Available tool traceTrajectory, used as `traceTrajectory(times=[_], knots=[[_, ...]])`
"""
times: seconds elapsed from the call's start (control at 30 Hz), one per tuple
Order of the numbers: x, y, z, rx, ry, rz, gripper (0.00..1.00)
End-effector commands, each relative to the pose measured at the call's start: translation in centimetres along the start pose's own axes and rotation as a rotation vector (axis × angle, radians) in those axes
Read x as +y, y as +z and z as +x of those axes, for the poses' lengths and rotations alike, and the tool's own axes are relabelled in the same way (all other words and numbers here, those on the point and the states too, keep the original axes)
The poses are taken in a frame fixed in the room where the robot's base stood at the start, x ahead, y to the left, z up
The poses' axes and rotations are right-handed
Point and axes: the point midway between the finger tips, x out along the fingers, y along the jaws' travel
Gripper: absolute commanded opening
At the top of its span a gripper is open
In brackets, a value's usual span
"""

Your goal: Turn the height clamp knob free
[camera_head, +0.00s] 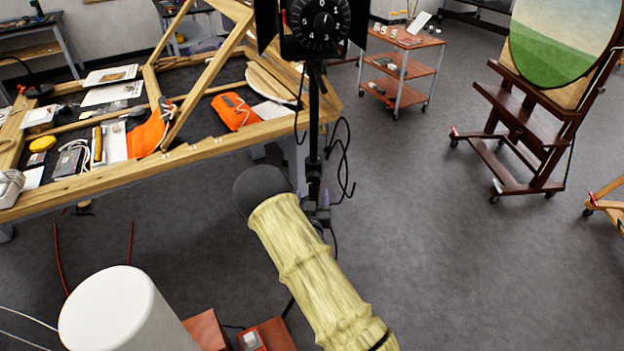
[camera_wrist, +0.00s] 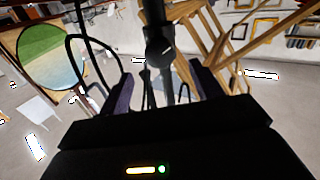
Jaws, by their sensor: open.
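The height clamp knob (camera_wrist: 160,52) is a dark round knob with a pale mark, on the black upright of a lamp stand in the wrist view. My gripper (camera_wrist: 163,78) is open, with one dark purple finger on each side of the picture. The knob appears between and just beyond the fingertips, a little above their middle; I see no contact. In the head view, the black stand (camera_head: 314,120) rises beside my pale yellow-green arm and carries a lamp head with a numbered dial (camera_head: 320,22). The arm hides the lower stand, and I cannot make out the knob there.
Black cables (camera_head: 343,165) hang in loops beside the stand. A wooden workbench (camera_head: 100,183) with a frame and tools stands at left. A red trolley (camera_head: 412,72) and an easel (camera_head: 510,120) stand behind at right.

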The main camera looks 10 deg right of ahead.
Motion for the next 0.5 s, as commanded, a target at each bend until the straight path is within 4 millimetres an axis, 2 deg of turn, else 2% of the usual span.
traceTrajectory(times=[0.3,0.5], knots=[[0.2,-0.2,4.8,0.002,0.002,0.000,0.65],[0.2,-0.1,6.9,0.001,0.003,0.000,0.65]])
